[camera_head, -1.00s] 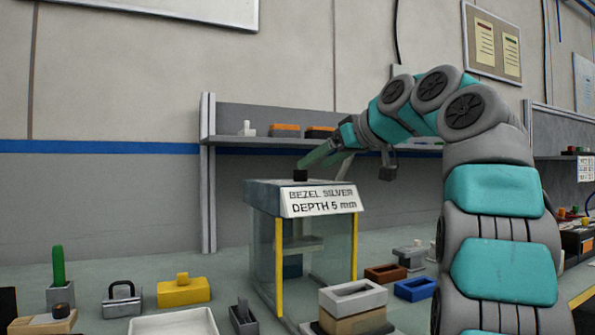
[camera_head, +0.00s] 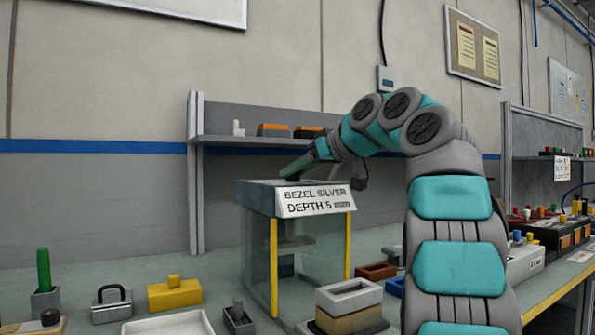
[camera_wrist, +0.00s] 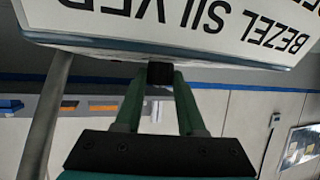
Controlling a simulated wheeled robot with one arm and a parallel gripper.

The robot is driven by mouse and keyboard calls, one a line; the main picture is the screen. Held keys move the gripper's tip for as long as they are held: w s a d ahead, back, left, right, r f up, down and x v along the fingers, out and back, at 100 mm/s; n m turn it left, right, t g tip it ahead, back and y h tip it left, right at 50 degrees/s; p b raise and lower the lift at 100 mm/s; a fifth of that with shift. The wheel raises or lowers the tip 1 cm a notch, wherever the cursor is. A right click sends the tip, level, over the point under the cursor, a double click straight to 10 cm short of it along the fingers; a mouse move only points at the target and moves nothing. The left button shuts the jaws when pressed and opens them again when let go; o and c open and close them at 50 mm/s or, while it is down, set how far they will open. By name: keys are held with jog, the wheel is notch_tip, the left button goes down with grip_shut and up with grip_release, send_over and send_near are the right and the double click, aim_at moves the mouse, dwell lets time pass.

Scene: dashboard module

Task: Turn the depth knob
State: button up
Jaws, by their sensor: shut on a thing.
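The glass-sided press box (camera_head: 256,190) stands on the bench with yellow posts at its front. Its sloped white sign (camera_head: 315,201) reads "BEZEL SILVER" and "DEPTH 5 mm". The sign also shows upside down, close up and cut off, in the wrist view (camera_wrist: 190,22). The small black depth knob (camera_wrist: 160,77) sits on top of the box. My gripper (camera_head: 286,173) reaches down to the box top from the right. In the wrist view its two green fingers (camera_wrist: 160,88) are shut on the knob, one on each side. In the head view the fingers mostly hide the knob.
A grey shelf (camera_head: 230,138) with orange bins stands behind. On the bench are a green-handled piece (camera_head: 44,272), a padlock-like block (camera_head: 112,303), a yellow block (camera_head: 175,293), a white tray (camera_head: 168,325) and stacked blocks (camera_head: 349,299).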

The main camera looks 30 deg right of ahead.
grip_shut()
jog(key=shift+a+m+h, duration=0.1)
jog(key=shift+m+h, duration=0.3)
jog(key=shift+h, duration=0.1)
jog(key=shift+s+a+m+t+h+b, duration=0.15)
jog(key=shift+m+t+h+b, duration=0.25)
jog(key=shift+m+h, duration=0.35)
jog(key=m+h, duration=0.2)
jog(key=h, duration=0.1)
jog(key=shift+a+r, duration=0.15)
jog(key=shift+a, duration=0.05)
jog(key=m+h, duration=0.2)
jog(key=m+g+h, duration=0.1)
jog(key=m+h, duration=0.1)
jog(key=shift+w+a+p, duration=0.1)
jog(key=shift+w+p, duration=0.1)
jog(key=shift+p, duration=0.2)
jog(key=shift+w+a+m+g+h, duration=0.15)
jog(key=shift+m+g+h, duration=0.75)
jog(key=shift+m+h, duration=0.5)
jog(key=shift+m+g+h, duration=0.5)
jog(key=shift+m+h, duration=0.05)
